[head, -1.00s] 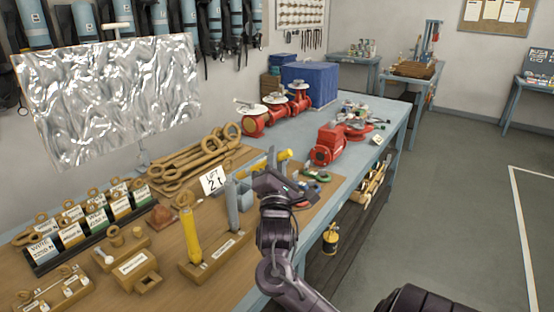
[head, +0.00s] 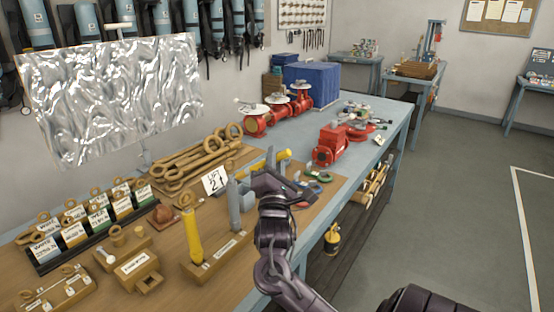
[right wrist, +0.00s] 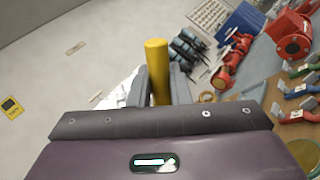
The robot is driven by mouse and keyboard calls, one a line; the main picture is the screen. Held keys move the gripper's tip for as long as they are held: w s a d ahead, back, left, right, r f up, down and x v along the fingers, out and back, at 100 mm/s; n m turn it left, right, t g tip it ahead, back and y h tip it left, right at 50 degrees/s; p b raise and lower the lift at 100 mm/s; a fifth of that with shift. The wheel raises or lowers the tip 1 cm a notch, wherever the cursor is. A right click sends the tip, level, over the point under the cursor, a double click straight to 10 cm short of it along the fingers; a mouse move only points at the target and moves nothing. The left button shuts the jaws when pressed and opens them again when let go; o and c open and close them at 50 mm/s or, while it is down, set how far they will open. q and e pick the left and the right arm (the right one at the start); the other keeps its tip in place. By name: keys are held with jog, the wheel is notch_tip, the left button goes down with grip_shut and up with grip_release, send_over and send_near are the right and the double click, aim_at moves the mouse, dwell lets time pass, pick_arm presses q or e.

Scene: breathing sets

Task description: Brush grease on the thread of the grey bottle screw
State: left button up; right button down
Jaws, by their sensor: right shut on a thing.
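The grey bottle screw (head: 234,206) stands upright beside a yellow one (head: 193,236) in a wooden stand (head: 222,256) on the bench. Its thread is too small to make out. My right gripper (head: 268,176) is just right of and beyond the grey bottle screw in the head view. It is shut on a yellow cylindrical handle (head: 284,155), which shows between the fingers in the right wrist view (right wrist: 157,60). I cannot see bristles, so I cannot tell where its brush end is. My left gripper is not in view.
A "2 t" card (head: 214,181) stands behind the bottle screws. Wooden eye pieces (head: 190,165) lie behind it. Labelled blocks (head: 72,234) stand at left. Red fittings (head: 330,145) and coloured shackles (head: 313,186) lie farther along the bench. The floor at right is open.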

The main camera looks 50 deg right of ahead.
jog(key=shift+w+a+p, duration=0.15)
jog(key=shift+w+a, duration=0.1)
jog(key=shift+w, duration=0.3)
jog(key=shift+w+a+p, duration=0.15)
jog(key=shift+w+a, duration=0.05)
jog(key=shift+w, duration=0.3)
dwell(0.9)
jog(key=shift+p, duration=0.45)
dwell(1.7)
jog(key=shift+f+p, duration=0.15)
jog(key=shift+p, duration=0.2)
dwell(0.7)
jog(key=shift+r+p, duration=0.2)
jog(key=shift+p, duration=0.4)
dwell(1.1)
jog(key=shift+f+p, duration=0.2)
jog(key=shift+p, duration=0.15)
dwell(0.7)
